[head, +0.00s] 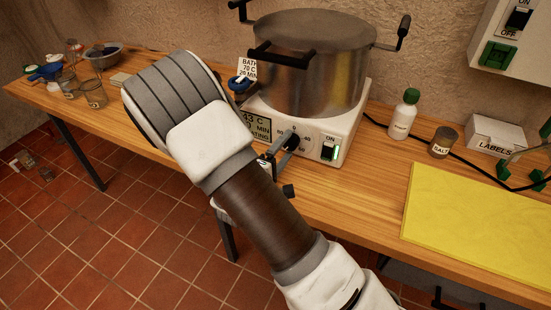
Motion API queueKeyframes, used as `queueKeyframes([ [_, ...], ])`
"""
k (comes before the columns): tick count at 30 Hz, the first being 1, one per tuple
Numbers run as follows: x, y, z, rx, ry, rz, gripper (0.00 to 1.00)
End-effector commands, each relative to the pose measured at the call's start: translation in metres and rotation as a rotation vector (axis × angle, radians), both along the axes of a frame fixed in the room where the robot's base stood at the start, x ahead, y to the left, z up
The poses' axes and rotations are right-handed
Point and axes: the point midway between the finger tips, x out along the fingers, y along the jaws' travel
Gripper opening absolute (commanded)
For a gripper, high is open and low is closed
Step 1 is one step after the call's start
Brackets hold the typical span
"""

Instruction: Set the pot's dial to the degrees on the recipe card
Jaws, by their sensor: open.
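The pot (308,62) is a large steel vessel with a lid, on a white heating base (345,130). The recipe card (247,66) stands behind my arm and reads BATH, 70 C and apparently 20 MIN. The dial (291,138) is on the base's front, with small numbers around it, partly hidden by a finger. Its setting cannot be read. The display (257,127) left of it is partly covered; it shows 43 C and a line ending in ATING. My gripper (284,165) is open in front of the base, one dark finger at or near the dial.
A white bottle (403,115), salt jar (442,142), labels box (494,138) and yellow mat (480,220) lie to the right. Glass jars (94,95) and a bowl (104,58) stand far left.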

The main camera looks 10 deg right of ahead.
Motion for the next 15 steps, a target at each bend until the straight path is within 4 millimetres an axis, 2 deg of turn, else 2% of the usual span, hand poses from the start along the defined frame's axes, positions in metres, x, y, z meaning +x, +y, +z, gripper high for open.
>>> queueKeyframes([
  [5,-0.019,0.017,0.000,0.000,0.002,0.006,0.80],
  [15,-0.083,0.070,0.003,0.001,0.001,0.006,0.80],
])
